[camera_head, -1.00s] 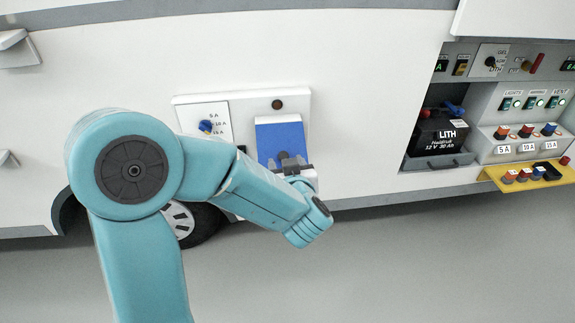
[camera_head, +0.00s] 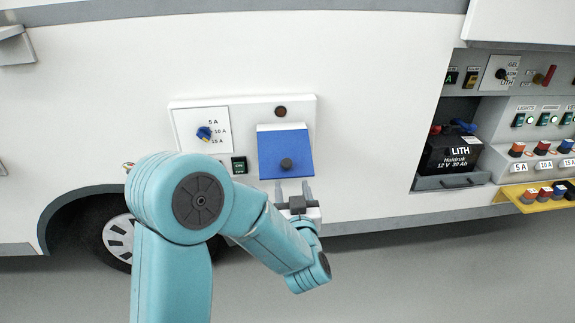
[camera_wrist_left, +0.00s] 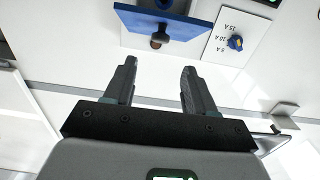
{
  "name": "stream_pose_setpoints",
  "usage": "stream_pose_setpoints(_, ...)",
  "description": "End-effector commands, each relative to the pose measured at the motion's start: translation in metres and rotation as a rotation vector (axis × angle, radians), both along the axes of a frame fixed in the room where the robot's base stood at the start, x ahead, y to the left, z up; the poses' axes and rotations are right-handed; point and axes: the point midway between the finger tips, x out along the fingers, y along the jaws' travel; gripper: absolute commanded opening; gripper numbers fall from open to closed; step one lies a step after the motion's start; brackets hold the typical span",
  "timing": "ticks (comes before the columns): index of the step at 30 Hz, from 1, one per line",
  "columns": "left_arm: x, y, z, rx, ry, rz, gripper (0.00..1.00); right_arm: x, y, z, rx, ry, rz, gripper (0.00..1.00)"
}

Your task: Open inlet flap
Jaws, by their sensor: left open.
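The inlet flap (camera_head: 284,146) is a blue square plate on a white panel of the motorhome's side, with a dark round knob (camera_head: 286,163) near its lower edge. I cannot tell whether it lies flush or stands slightly out. My left gripper (camera_head: 293,187) is open and empty just below the flap, fingers pointing up at it. My right gripper is not in view.
A dark round button (camera_head: 280,112) sits above.

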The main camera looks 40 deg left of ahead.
Motion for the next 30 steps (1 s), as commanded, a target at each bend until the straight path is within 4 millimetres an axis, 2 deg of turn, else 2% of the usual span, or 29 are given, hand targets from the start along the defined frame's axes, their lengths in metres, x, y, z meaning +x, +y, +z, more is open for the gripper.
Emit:
stream_pose_setpoints(1, 0.008, 0.011, 0.002, -0.001, 0.001, 0.006, 0.55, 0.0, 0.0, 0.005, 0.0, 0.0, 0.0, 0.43)
stream_pose_setpoints(6, 0.034, 0.042, 0.002, 0.0, 0.0, 0.003, 0.55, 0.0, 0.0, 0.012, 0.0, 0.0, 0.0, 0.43)
stream_pose_setpoints(12, 0.057, 0.068, 0.001, 0.0, 0.0, 0.001, 0.55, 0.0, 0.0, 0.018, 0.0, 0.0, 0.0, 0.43)
stream_pose_setpoints(18, 0.067, 0.079, 0.0, -0.001, 0.001, -0.001, 0.55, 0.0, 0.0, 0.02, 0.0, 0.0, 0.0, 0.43)
stream_pose_setpoints(26, 0.068, 0.08, 0.0, -0.001, 0.001, -0.001, 0.55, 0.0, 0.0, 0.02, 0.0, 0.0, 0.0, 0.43)
stream_pose_setpoints(29, 0.068, 0.079, 0.0, -0.001, 0.001, -0.001, 0.26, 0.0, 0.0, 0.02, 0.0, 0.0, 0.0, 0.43)
stream_pose_setpoints(30, 0.068, 0.079, 0.0, -0.001, 0.001, -0.001, 0.13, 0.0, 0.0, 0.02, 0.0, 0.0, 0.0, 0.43)
